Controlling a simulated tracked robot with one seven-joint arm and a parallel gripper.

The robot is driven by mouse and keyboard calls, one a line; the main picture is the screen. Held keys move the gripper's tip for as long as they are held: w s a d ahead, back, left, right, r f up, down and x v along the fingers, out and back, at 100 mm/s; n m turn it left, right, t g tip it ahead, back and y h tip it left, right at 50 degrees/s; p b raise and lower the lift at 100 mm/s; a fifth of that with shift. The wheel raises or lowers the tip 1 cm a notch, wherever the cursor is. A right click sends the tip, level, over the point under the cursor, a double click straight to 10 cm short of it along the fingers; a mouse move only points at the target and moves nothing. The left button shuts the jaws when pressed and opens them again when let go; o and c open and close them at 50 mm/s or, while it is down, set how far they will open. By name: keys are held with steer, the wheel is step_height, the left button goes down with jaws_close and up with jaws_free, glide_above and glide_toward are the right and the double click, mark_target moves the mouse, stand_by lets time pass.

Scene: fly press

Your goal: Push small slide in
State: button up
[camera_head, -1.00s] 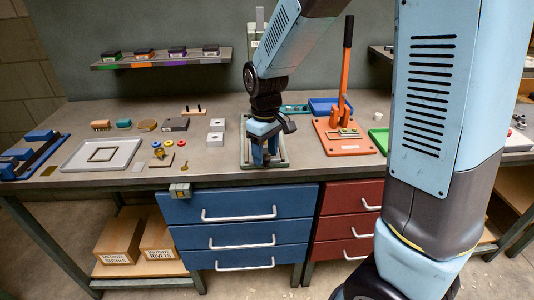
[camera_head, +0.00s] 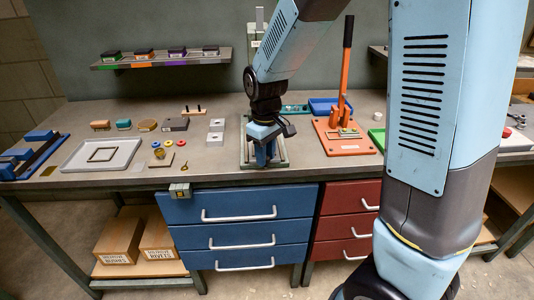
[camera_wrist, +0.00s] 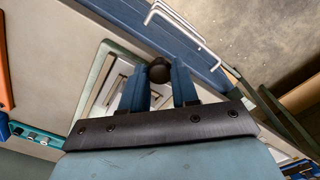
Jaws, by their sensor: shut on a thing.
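The fly press base (camera_head: 247,160), a pale green-grey plate, stands on the bench under my arm. Its metal slide parts (camera_wrist: 118,84) show in the wrist view as light bars and dark slots beside my fingers. A dark round knob (camera_wrist: 159,70) sits between my two blue fingertips. My gripper (camera_wrist: 158,82) is shut on this knob, near the bench's front edge. In the head view my gripper (camera_head: 265,158) points down over the front of the base, and the arm hides most of the press. How far in the slide sits is hard to tell.
The orange lever press (camera_head: 345,140) stands to the right. Blue drawers with handles (camera_head: 240,214) are below the bench edge. Some bench top left of the base is free.

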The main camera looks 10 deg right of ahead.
jaws_close()
steer(key=w, duration=1.1)
steer(key=shift+w+d, duration=0.2)
steer(key=shift+w, duration=0.2)
steer(key=shift+w+r, duration=0.1)
steer(key=o, duration=0.7)
jaws_free()
steer(key=shift+w, duration=0.1)
steer(key=o, duration=0.3)
steer(key=shift+r, duration=3.6)
